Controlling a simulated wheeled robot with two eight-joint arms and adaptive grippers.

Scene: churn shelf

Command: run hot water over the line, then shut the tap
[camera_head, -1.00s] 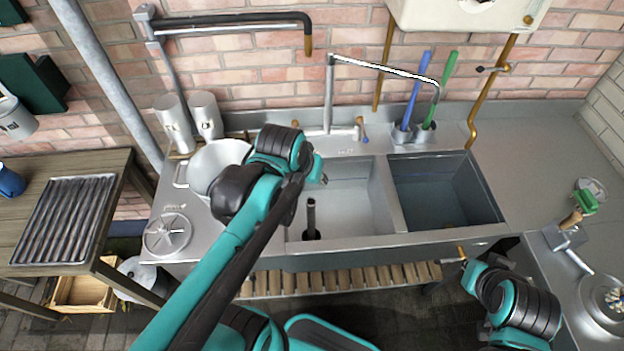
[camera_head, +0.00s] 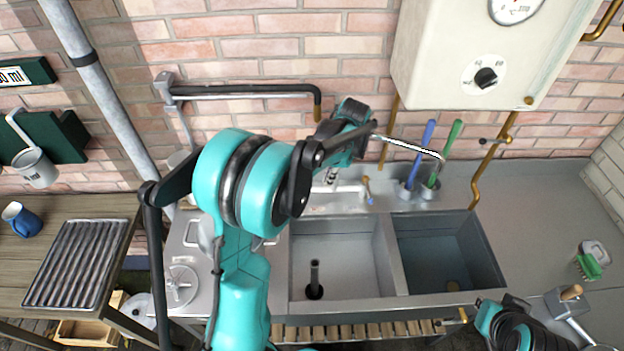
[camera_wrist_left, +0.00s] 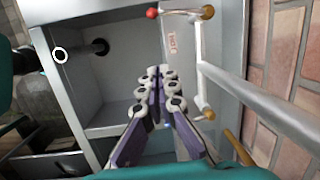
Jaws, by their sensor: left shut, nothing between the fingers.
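My left gripper (camera_head: 331,174) points down behind the sink, its fingers mostly hidden by my forearm. In the left wrist view the fingers (camera_wrist_left: 158,97) are shut and empty, above the sink's back ledge. The red-ended hot handle (camera_wrist_left: 152,13), by a HOT label (camera_wrist_left: 172,43), is apart from them. The cold handle (camera_head: 367,190) has a blue end. The swing spout (camera_head: 408,146) reaches right toward the brush holders; no water shows from it. I cannot make out which thing is the line.
The left basin (camera_head: 364,263) has a standing pipe (camera_head: 315,280); the right basin (camera_head: 438,250) is deeper-coloured. A cream heater (camera_head: 440,75) with a knob hangs above. Blue (camera_head: 419,155) and green (camera_head: 446,154) brushes stand behind the sink. A wall pipe (camera_head: 250,92) runs near my left wrist.

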